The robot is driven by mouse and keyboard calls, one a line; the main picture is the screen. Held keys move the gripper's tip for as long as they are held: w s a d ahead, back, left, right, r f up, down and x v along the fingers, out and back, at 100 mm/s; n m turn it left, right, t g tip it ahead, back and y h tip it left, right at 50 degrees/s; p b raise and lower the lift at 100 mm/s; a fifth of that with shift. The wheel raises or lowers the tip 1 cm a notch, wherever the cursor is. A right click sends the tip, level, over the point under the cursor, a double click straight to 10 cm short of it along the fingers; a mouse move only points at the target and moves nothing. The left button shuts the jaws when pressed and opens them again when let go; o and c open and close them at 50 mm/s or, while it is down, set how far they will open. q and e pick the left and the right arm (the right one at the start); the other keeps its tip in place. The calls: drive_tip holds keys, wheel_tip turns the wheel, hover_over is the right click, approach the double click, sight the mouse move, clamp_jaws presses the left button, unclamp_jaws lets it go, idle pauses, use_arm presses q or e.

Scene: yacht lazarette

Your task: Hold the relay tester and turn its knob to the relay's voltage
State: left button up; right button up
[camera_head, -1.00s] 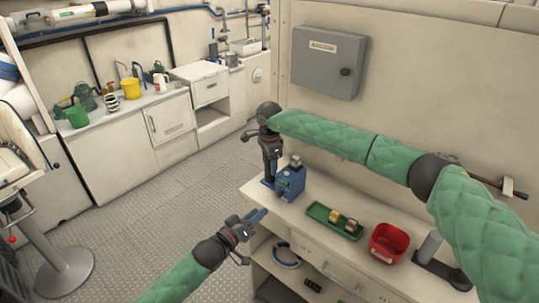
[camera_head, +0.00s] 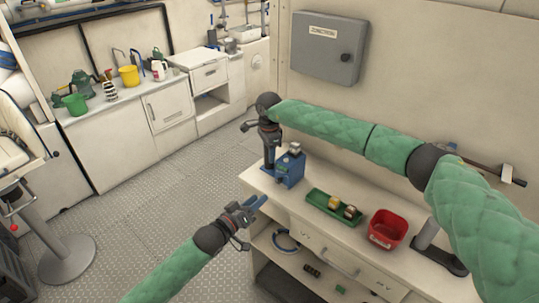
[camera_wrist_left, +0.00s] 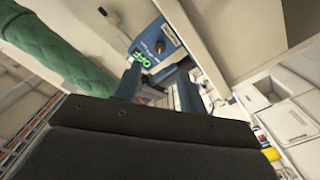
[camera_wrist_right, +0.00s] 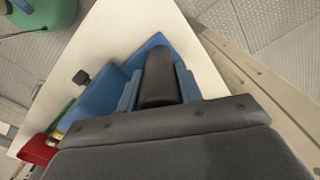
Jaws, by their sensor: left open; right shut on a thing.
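The blue relay tester (camera_head: 289,171) stands at the left end of the bench, with a small light-topped block (camera_head: 295,148) on top. My right gripper (camera_head: 269,168) comes down on its left side. In the right wrist view it is shut on the tester's dark handle (camera_wrist_right: 158,80), with the blue body (camera_wrist_right: 95,95) alongside. My left gripper (camera_head: 256,205) is open and empty, apart from the tester, in front of the bench and lower. In the left wrist view the tester (camera_wrist_left: 168,36) shows beyond the fingers, with a dark knob (camera_wrist_left: 160,47) and green lettering that looks like OFF.
A green tray (camera_head: 318,208) holds a yellow block (camera_head: 334,202) and a brownish block (camera_head: 350,211). A red bin (camera_head: 388,232) stands right of it. Open shelves with small items lie below the bench top (camera_head: 265,186).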

sight(278, 182)
use_arm(q)
drive_tip(key=w+d+m, duration=0.1)
drive_tip(key=w+d, duration=0.1)
drive_tip(key=w+d+m, duration=0.1)
drive_tip(key=w+m, duration=0.1)
drive_tip(key=w, duration=0.1)
drive_tip(key=w+d+m, duration=0.1)
drive_tip(key=w+d, duration=0.1)
drive_tip(key=shift+w+d+r, duration=0.1)
drive_tip(key=shift+w+d, duration=0.2)
drive_tip(key=shift+w, duration=0.1)
idle(0.4)
drive_tip(key=shift+c, duration=0.2)
drive_tip(key=shift+m, duration=0.3)
clamp_jaws()
